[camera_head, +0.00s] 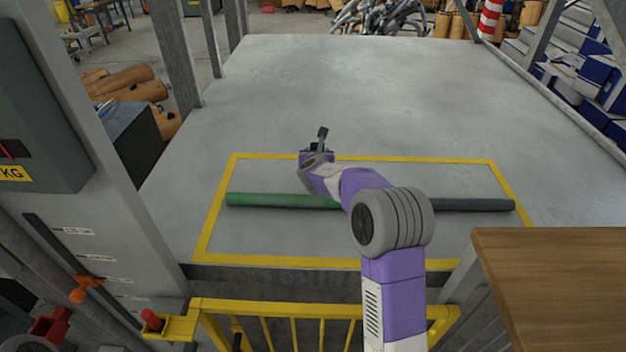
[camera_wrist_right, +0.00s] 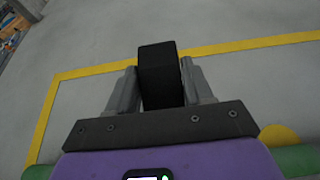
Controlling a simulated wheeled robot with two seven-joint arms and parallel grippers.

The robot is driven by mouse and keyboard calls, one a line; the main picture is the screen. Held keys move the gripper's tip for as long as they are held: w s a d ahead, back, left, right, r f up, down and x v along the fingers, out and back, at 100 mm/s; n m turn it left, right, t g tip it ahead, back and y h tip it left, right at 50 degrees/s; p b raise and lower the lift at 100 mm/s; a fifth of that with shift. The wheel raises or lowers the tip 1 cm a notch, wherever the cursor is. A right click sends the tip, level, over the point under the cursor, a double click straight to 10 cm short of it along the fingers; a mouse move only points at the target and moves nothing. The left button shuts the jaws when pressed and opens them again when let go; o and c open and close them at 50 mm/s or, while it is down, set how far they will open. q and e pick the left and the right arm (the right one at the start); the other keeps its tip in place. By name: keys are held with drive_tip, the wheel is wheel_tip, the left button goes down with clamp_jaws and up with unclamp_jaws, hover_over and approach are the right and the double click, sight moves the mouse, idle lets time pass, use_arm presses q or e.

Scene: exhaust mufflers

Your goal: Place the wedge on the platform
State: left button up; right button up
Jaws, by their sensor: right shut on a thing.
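My right gripper (camera_head: 317,147) is shut on a dark, block-like wedge (camera_wrist_right: 158,75), gripped between its two grey fingers in the right wrist view. In the head view the wedge (camera_head: 322,134) is small and sticks up past the fingertips. The gripper is over the grey platform (camera_head: 360,85), near the far yellow line of a marked rectangle. I cannot tell whether the wedge touches the surface. My left gripper is not in view.
A green bar (camera_head: 275,200) lies across the yellow-lined rectangle (camera_head: 222,190), partly behind my arm. A yellow railing (camera_head: 280,308) and a wooden board (camera_head: 560,270) are at the near side. Grey posts (camera_head: 180,60) stand at left. The platform's far part is clear.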

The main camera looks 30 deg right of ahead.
wheel_tip(320, 180, down, 2)
drive_tip(key=shift+f+b, duration=0.65)
drive_tip(key=shift+f, duration=1.6)
drive_tip(key=shift+f, duration=0.15)
drive_tip(key=o, duration=1.2)
